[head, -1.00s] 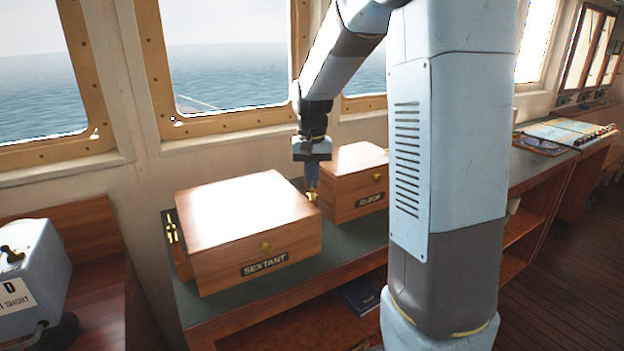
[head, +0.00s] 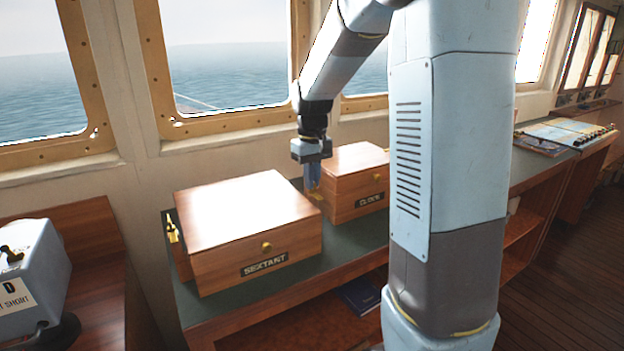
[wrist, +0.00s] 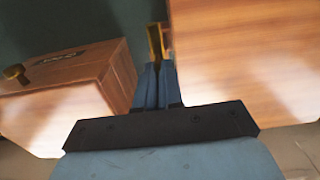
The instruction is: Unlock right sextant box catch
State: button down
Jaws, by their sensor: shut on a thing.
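The sextant box (head: 245,215) is a closed wooden box with a brass knob and a SEXTANT label on its front. Its left catch (head: 173,230) is brass and shows at the left side. The right catch (wrist: 156,42) is a brass piece beside the box's side wall in the wrist view; the box (wrist: 245,55) fills the right of that view. My gripper (wrist: 157,70) has its blue fingers close together, shut on the brass catch. In the head view my gripper (head: 313,188) points down at the box's right side. The fingers hide part of the catch, so its exact position cannot be told.
The clock box (head: 350,185) stands close to the right of the sextant box, leaving a narrow gap where my fingers are. Both stand on a green-topped counter (head: 335,245). A blue-grey device (head: 30,275) is at the far left. Windows are behind.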

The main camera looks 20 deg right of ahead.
jog(key=shift+w+r, duration=0.1)
jog(key=c, duration=1.3)
grip_release()
notch_tip(320, 180, up, 14)
jog(key=shift+f, duration=0.25)
jog(key=s+a+f+t, duration=0.1)
jog(key=s+t, duration=0.1)
jog(key=s, duration=0.6)
jog(key=s+f+m+t, duration=0.1)
jog(key=s, duration=0.8)
jog(key=s+a+f+m+t, duration=0.1)
jog(key=s+f+t, duration=0.1)
jog(key=s, duration=0.7)
jog(key=shift+a+t, duration=0.3)
